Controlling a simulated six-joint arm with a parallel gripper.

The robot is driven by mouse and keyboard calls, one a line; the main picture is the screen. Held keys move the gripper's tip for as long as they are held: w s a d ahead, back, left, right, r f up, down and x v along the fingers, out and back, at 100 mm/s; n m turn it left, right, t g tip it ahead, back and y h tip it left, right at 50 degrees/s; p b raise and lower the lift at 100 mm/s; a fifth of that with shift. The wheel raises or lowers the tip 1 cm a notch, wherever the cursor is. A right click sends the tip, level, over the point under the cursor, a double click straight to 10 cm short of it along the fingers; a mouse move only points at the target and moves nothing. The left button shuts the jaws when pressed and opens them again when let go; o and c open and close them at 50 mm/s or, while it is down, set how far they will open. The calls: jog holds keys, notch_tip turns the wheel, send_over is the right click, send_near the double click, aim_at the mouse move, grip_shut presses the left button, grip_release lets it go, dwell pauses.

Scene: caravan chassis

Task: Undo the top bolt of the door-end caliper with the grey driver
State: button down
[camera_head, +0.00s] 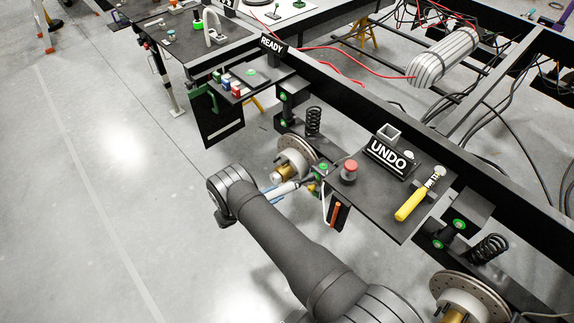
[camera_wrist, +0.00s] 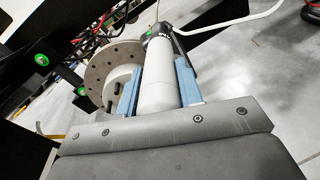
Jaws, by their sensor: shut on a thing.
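My gripper (camera_head: 279,192) is beside the brake disc (camera_head: 297,160) of the wheel hub left of the small tray. It is shut on the light grey driver (camera_head: 292,186). In the wrist view the driver (camera_wrist: 160,98) lies between the blue fingers (camera_wrist: 158,78) and points away. Its far end is at a dark part with a green mark (camera_wrist: 157,33), beside the disc (camera_wrist: 108,72). That part seems to be the caliper, but I cannot tell whether the driver is seated on the bolt. The bolt head is hidden.
The black tray (camera_head: 408,226) right of the gripper holds a red button (camera_head: 349,170), an UNDO sign (camera_head: 391,156) and a yellow-handled tool (camera_head: 414,203). A READY sign (camera_head: 272,45) stands farther back. A pale cable (camera_wrist: 225,22) runs near the driver's far end. The floor at left is clear.

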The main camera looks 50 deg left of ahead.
jog(key=s+d+f+n+t+y, duration=0.1)
jog(key=s+d+f+n+y, duration=0.1)
jog(key=s+f, duration=0.3)
jog(key=shift+d+f+y, duration=0.15)
jog(key=shift+f+y, duration=0.1)
jog(key=shift+y, duration=0.55)
jog(key=shift+w, duration=0.15)
jog(key=shift+w, duration=3.95)
dwell(0.4)
jog(key=shift+s, duration=0.15)
